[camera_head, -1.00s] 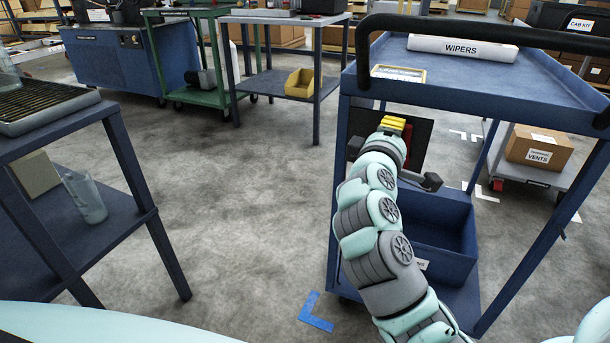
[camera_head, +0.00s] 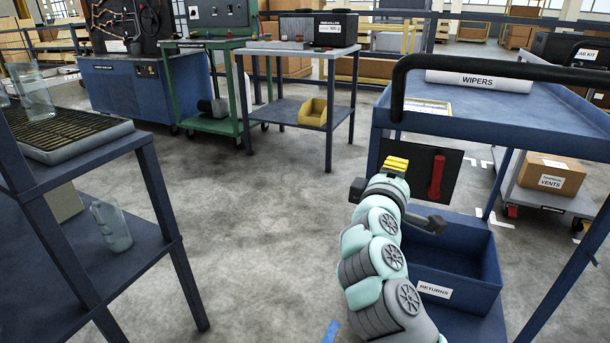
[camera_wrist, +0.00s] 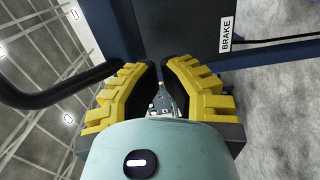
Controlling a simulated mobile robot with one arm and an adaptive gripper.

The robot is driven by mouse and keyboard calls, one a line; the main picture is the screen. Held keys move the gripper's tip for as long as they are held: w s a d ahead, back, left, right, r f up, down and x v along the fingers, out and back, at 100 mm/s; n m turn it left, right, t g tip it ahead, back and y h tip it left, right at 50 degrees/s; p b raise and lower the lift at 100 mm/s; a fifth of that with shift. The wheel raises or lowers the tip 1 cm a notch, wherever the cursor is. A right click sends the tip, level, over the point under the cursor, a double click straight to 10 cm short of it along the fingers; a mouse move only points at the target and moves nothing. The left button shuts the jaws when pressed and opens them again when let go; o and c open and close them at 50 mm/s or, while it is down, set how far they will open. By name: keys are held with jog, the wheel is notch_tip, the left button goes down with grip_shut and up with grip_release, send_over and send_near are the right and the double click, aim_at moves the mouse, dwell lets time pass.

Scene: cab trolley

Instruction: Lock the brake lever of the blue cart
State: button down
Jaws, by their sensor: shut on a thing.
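The blue cart (camera_head: 470,128) stands at the right with a black panel (camera_head: 452,160) under its top shelf. A red lever (camera_head: 436,177) stands nearly upright on that panel. In the wrist view a white BRAKE label (camera_wrist: 227,34) is on the dark panel. My gripper (camera_head: 395,163) has yellow fingers and is at the panel's left part, to the left of the red lever in the head view. In the wrist view its fingers (camera_wrist: 162,62) are close together against the dark panel. What lies between them is hidden, and the red lever does not show there.
The cart's black push handle (camera_head: 480,62) runs above my gripper. A blue RETURNS bin (camera_head: 455,268) is on the lower shelf, below and right of it. A blue rack (camera_head: 160,200) stands at the left. The floor (camera_head: 265,215) between is clear.

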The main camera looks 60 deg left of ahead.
jog(key=v, duration=0.6)
jog(key=shift+d+r, duration=0.15)
jog(key=shift+d, duration=0.35)
jog(key=shift+w, duration=0.2)
